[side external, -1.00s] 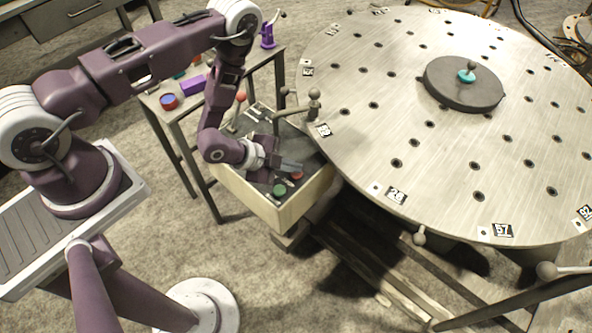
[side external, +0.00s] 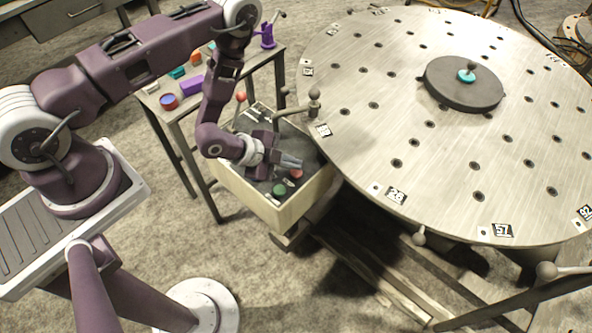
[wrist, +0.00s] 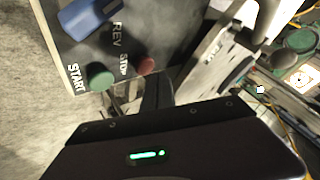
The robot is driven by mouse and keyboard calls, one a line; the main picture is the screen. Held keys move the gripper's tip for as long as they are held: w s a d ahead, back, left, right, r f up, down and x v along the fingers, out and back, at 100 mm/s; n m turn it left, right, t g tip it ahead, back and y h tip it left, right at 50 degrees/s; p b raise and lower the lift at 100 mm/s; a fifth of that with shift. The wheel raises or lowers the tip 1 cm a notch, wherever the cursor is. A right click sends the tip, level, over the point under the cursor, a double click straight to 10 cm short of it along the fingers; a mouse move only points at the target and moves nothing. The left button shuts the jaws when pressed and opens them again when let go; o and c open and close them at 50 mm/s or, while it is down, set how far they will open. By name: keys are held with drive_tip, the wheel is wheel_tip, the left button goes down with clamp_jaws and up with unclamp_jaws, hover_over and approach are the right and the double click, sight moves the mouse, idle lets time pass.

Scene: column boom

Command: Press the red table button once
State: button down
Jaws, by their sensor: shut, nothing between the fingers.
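The red button (side external: 296,174) sits on the dark top of the control box (side external: 262,205), near its front right corner. It also shows in the wrist view (wrist: 146,64), beside the word STOP. A green button (side external: 279,190) is nearby, and in the wrist view it (wrist: 99,77) is beside the word START. My gripper (side external: 300,163) is shut and empty, with its fingertips close to the red button, on its far side in the side view. The wrist view shows the dark fingers (wrist: 156,90) just below the red button. I cannot tell whether they touch it.
A large round metal table (side external: 440,150) with holes stands right of the box. A lever with a red ball (side external: 240,97) rises at the box's back left. A side table behind holds a purple block (side external: 191,86) and other small objects. A blue part (wrist: 90,15) shows in the wrist view.

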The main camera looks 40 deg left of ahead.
drive_tip(key=shift+r, duration=2.55)
wheel_tip(320, 180, up, 9)
drive_tip(key=n+y, duration=0.2)
hover_over(292, 173)
drive_tip(key=w+a, duration=0.2)
drive_tip(key=w, duration=0.2)
drive_tip(key=s+a+r+n+y, duration=0.1)
drive_tip(key=s+a+r+n, duration=0.15)
drive_tip(key=r, duration=0.55)
drive_tip(key=s+a+r+n+y, duration=0.1)
drive_tip(key=s+a+r+n, duration=0.15)
drive_tip(key=r, duration=0.55)
drive_tip(key=s+r+n+g, duration=0.1)
drive_tip(key=s+r+n, duration=0.1)
drive_tip(key=s, duration=0.5)
drive_tip(key=s+r+n+g, duration=0.1)
drive_tip(key=s+r+n, duration=0.1)
drive_tip(key=s+r, duration=0.3)
drive_tip(key=s+d+r+n, duration=0.1)
drive_tip(key=s+r+n, duration=0.1)
drive_tip(key=s, duration=0.7)
drive_tip(key=shift+s+r+n+g, duration=0.4)
drive_tip(key=shift+r, duration=0.25)
